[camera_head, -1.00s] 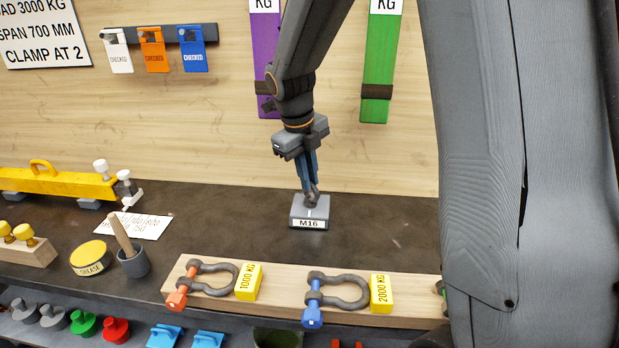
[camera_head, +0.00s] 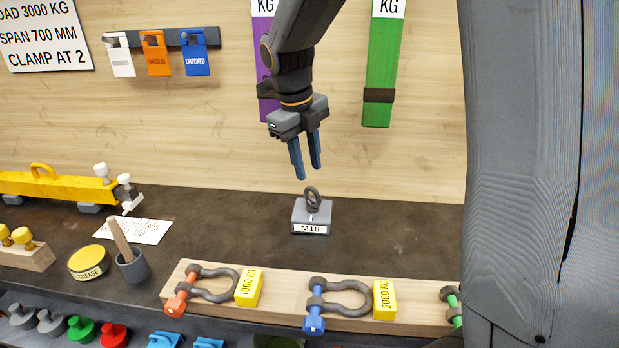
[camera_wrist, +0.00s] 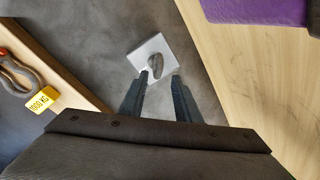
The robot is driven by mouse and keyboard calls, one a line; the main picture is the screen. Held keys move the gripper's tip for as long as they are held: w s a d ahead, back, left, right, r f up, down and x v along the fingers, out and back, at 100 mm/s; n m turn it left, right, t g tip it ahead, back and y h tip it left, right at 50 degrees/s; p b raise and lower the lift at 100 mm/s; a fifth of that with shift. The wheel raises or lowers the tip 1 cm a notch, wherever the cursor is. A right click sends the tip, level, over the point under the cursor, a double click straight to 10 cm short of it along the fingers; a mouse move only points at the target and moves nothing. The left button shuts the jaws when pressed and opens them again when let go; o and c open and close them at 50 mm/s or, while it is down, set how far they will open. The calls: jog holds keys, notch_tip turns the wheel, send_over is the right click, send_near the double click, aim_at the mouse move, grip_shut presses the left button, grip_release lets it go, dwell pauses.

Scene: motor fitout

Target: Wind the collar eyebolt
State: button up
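The eyebolt (camera_head: 313,198) is a dark grey ring standing upright on a grey block (camera_head: 311,217) labelled M16, on the dark bench top. It also shows in the wrist view (camera_wrist: 155,66), beyond my fingertips. My gripper (camera_head: 308,173) hangs above and slightly left of the ring in the head view. Its two blue-grey fingers are apart with nothing between them, and they do not touch the ring. Whether the eyebolt's collar is seated on the block cannot be made out. The thread is hidden.
A wooden rack (camera_head: 270,312) with shackles and yellow tags lies at the bench front. A grease tin (camera_head: 89,262), a pot with a stick (camera_head: 132,266), a paper sheet (camera_head: 134,230) and a yellow beam (camera_head: 60,186) are on the left. The bench right of the block is clear.

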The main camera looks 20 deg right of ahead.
jog(key=shift+s+a+r, duration=0.1)
jog(key=shift+a+r, duration=0.1)
jog(key=shift+r, duration=0.95)
